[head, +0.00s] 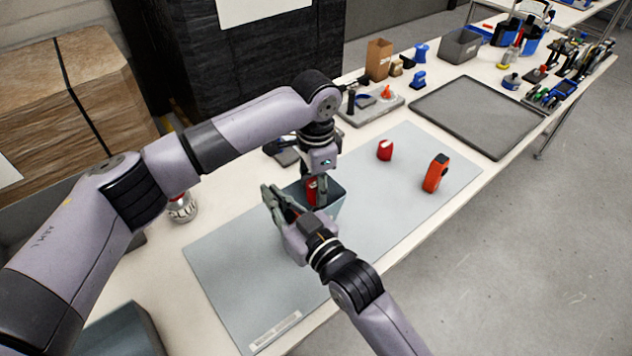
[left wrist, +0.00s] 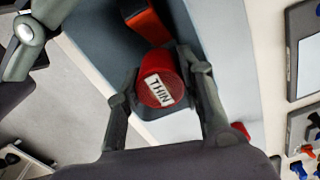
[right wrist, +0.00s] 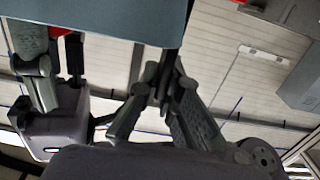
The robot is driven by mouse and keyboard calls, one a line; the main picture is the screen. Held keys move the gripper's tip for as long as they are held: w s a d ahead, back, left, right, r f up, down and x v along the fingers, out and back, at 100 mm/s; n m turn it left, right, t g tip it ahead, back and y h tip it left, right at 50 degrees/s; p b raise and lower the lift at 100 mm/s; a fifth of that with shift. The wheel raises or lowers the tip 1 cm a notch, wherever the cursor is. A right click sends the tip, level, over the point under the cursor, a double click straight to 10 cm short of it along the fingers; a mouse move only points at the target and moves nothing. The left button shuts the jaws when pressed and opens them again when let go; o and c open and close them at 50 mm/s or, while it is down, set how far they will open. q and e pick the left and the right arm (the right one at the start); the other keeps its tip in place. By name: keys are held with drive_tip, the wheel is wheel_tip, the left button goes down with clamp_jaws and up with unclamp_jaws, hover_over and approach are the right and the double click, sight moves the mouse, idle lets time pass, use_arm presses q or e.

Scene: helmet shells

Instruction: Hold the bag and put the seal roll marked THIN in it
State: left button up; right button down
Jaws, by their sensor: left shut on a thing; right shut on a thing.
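The seal roll marked THIN (left wrist: 160,78) is red with a white label. My left gripper (head: 317,188) is shut on it, over the open mouth of the bag. The fingers grip it from both sides in the left wrist view (left wrist: 162,98). The bag (head: 333,203) is blue-grey and stands upright on the mat. My right gripper (head: 280,208) is shut on the bag's edge; its fingers meet at the bag wall in the right wrist view (right wrist: 165,75).
Another red roll (head: 385,150) and an orange device (head: 436,173) stand on the grey mat (head: 235,285), right of the bag. A tray of small tools (head: 372,108) and an empty dark tray (head: 478,117) lie further back. A silver-and-red can (head: 182,208) stands at the left.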

sight(316, 183)
use_arm(q)
drive_tip(key=o, duration=1.1)
drive_tip(key=shift+o, duration=0.2)
drive_tip(key=shift+r, duration=0.1)
wheel_tip(316, 183, up, 12)
use_arm(e)
drive_tip(key=c, duration=1.7)
unclamp_jaws()
